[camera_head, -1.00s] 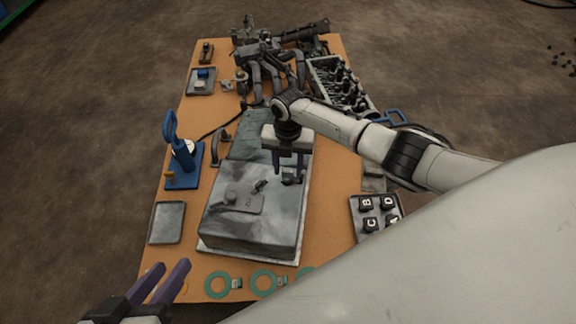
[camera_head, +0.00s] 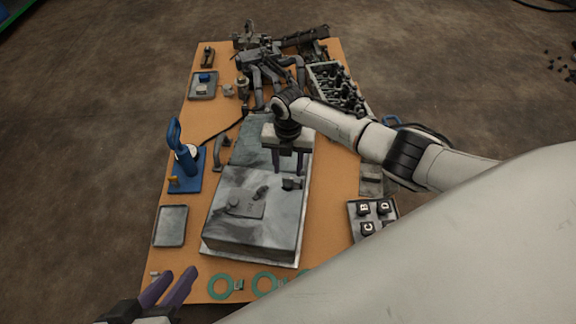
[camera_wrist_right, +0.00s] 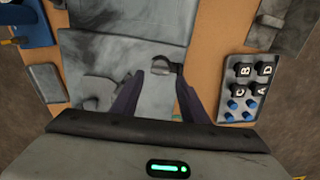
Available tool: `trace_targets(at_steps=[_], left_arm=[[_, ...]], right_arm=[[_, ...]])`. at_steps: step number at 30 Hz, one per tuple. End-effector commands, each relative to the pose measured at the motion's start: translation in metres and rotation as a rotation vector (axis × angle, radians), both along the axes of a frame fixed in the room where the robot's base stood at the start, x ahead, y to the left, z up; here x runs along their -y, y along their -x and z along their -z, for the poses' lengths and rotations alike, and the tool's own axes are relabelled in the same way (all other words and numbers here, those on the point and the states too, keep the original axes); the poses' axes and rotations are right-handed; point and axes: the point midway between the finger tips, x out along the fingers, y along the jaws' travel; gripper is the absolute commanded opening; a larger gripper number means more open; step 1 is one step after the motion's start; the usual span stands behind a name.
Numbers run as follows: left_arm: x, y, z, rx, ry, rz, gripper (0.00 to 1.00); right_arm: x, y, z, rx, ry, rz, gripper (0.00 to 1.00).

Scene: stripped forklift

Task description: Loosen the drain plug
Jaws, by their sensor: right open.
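The grey oil pan (camera_head: 255,215) lies on the table, a stepped metal body with a flat raised patch. A small dark plug-like fitting (camera_head: 291,183) sits on its right part, and I take it for the drain plug. It also shows in the right wrist view (camera_wrist_right: 163,66), just beyond my fingertips. My right gripper (camera_head: 288,165) is open and empty, its two purple fingers apart just short of the fitting; I cannot tell its height over it. My left gripper (camera_head: 170,288) is at the lower left with its fingers apart and empty, near the table's front edge.
A blue hand press (camera_head: 184,168) and an empty tray (camera_head: 171,226) stand left of the pan. Lettered blocks sit in a tray (camera_head: 350,238) at the right. Green rings (camera_head: 219,287) lie along the front. Engine parts (camera_head: 265,65) crowd the back.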

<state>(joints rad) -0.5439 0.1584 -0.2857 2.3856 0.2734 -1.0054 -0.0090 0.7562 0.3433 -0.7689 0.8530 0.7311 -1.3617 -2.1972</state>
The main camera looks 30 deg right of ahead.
Motion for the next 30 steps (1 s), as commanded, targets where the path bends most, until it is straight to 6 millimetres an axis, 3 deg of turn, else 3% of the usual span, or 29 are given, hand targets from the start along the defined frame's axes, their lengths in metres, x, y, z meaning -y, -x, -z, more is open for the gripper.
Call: trace_targets(at_steps=[1,4,14,19,23,30], left_arm=[[0.0,0.0,-0.001,0.001,-0.001,0.0,0.31],[0.0,0.0,-0.001,0.001,-0.001,0.0,0.31],[-0.001,0.0,-0.001,0.0,-0.004,-0.001,0.31],[-0.007,0.001,0.013,-0.018,-0.042,-0.002,0.31],[-0.018,0.006,0.026,-0.077,-0.109,0.0,0.31],[-0.03,0.01,0.022,-0.056,-0.116,-0.057,0.31]], right_arm=[[0.0,0.0,0.0,0.0,0.0,0.0,0.47],[0.0,0.0,0.0,0.0,0.0,0.0,0.62],[0.0,0.0,-0.001,0.0,0.0,0.0,0.62],[0.0,0.0,-0.001,0.0,0.0,0.0,0.62],[0.0,-0.001,-0.039,0.003,-0.001,-0.002,0.62],[0.0,0.0,-0.085,0.001,0.0,-0.001,0.62]])
